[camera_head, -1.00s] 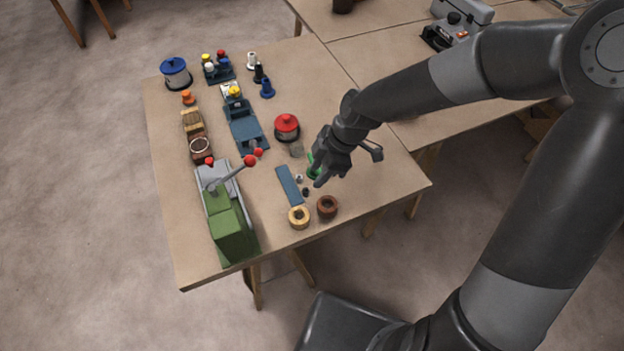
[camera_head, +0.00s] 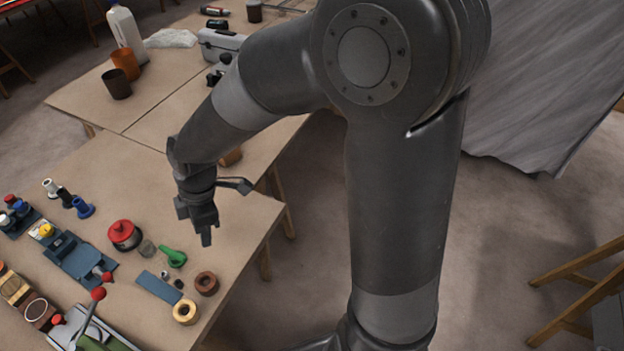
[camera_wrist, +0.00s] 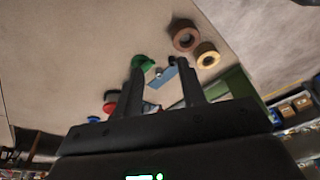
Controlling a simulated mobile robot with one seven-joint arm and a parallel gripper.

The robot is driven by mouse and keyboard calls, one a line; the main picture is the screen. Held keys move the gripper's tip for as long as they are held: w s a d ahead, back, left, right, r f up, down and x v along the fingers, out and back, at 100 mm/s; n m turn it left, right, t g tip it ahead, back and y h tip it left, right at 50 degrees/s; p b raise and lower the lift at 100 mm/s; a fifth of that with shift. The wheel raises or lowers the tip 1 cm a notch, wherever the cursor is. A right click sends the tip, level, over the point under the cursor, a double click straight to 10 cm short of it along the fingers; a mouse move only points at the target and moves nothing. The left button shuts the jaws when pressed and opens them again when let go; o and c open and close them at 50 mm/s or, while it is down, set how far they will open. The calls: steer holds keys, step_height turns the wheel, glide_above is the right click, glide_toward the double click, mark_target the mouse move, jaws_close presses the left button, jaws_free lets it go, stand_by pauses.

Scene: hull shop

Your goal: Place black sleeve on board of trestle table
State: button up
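A small black piece (camera_head: 179,284), which looks like the black sleeve, sits on the near wooden board (camera_head: 232,262) beside a small light-grey piece (camera_head: 164,275). It is too small to make out its shape. A black spool-like piece (camera_head: 65,197) also stands further left. My gripper (camera_head: 207,242) hangs above the board's right part, right of a green piece (camera_head: 173,257) and apart from the small black piece. In the wrist view its two fingers (camera_wrist: 157,62) stand apart with no object visibly clamped. A dark bit shows by the right fingertip there; I cannot tell what it is.
A second board (camera_head: 85,97) behind carries cups and a jug. The near board's right corner is clear.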

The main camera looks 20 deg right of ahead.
steer(key=s+d+r+m+t+h, duration=0.1)
steer(key=s+d+r+m+t, duration=0.2)
steer(key=d+r+m, duration=0.6)
steer(key=s+d+r+m+t+h, duration=0.1)
steer(key=s+d+r+m+t, duration=0.2)
steer(key=s+d+r+m, duration=0.4)
steer(key=d+r+m, duration=0.1)
steer(key=d+m, duration=0.3)
steer(key=d, duration=0.3)
steer(key=shift+s+d+r, duration=0.15)
steer(key=shift+s+r, duration=0.1)
steer(key=shift+r, duration=0.15)
steer(key=shift+o, duration=0.3)
